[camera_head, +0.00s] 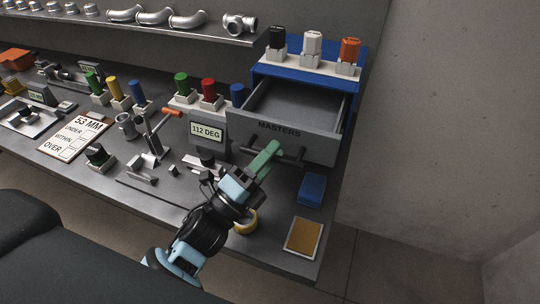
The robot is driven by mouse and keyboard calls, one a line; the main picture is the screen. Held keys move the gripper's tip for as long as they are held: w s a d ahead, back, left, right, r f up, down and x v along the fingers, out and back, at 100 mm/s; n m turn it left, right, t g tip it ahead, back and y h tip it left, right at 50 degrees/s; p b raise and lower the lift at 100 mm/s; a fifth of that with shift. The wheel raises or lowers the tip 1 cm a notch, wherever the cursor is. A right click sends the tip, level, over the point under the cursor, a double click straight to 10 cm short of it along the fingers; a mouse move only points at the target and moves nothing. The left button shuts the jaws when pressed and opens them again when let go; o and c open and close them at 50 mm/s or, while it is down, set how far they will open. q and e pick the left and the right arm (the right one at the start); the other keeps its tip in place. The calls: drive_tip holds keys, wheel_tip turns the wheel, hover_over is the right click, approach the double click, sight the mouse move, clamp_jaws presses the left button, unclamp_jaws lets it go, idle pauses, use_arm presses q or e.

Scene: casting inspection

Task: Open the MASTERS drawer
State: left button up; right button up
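The MASTERS drawer (315,148) is grey, with its name on the front, and stands pulled out of the blue cabinet (357,62) at the back right of the bench. Its visible inside looks empty. A dark bar handle (290,154) runs across the lower front. My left gripper (266,154) reaches up from below, its green fingers over the handle's middle. The fingers look close together around the bar, which they partly hide. My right gripper is not in view.
Black, white and orange-capped pieces (312,47) stand on the cabinet. A display reading 112 DEG (207,132) stands left of the drawer. A blue block (312,189), a cork-coloured pad (303,237) and a yellow ring (245,222) lie in front. Open floor lies right of the bench.

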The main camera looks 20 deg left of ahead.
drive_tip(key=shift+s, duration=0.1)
